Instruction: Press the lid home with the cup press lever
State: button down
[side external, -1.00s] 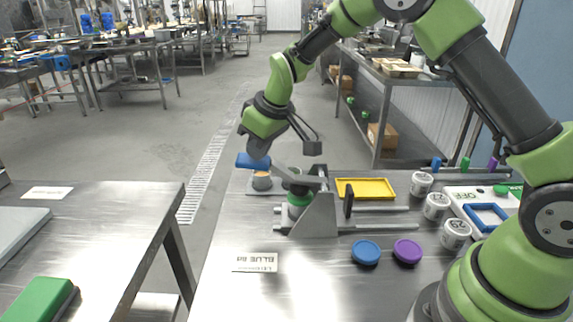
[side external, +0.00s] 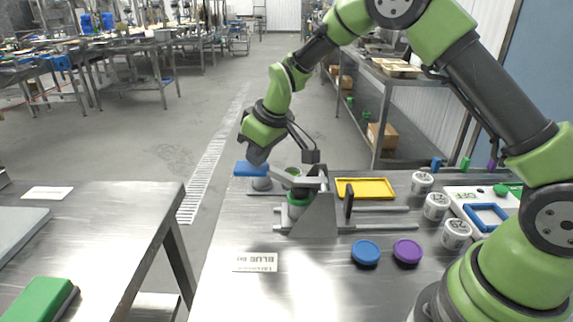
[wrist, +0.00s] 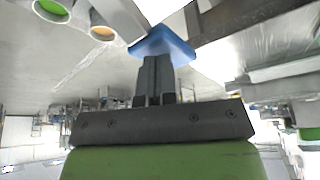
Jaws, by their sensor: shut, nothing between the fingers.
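The cup press stands on the near table, with a grey body (side external: 316,218) and a grey lever (side external: 306,182) that ends at the left in a blue pad (side external: 250,169). The lever lies close to level over a cup with a green top (side external: 298,197). Whether the lid is fully seated cannot be seen. My gripper (side external: 256,160) is shut and empty, pointing down with its fingertips at the blue pad. In the wrist view the closed fingertips (wrist: 159,62) meet the blue pad (wrist: 164,43); exact contact is hard to judge.
A yellow tray (side external: 365,181) is behind the press. Blue (side external: 366,251) and purple (side external: 407,250) lids lie in front. Several white jars (side external: 436,206) stand at right. The table's front left is mostly clear.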

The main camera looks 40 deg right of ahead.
jog(key=shift+f, duration=0.25)
dwell(0.5)
jog(key=shift+s+d+r, duration=0.15)
jog(key=shift+r, duration=2.75)
jog(key=shift+s+r, duration=0.25)
jog(key=shift+r, duration=0.1)
jog(key=s+r+m+t, duration=0.1)
jog(key=s+r+m, duration=0.1)
jog(key=s+r, duration=0.55)
jog(key=s+r+m+t, duration=0.1)
jog(key=s+r+m, duration=0.3)
jog(key=s, duration=0.7)
jog(key=s+f+m, duration=0.1)
jog(key=s, duration=0.8)
jog(key=shift+s+t+y, duration=0.25)
jog(key=shift+t+y, duration=0.15)
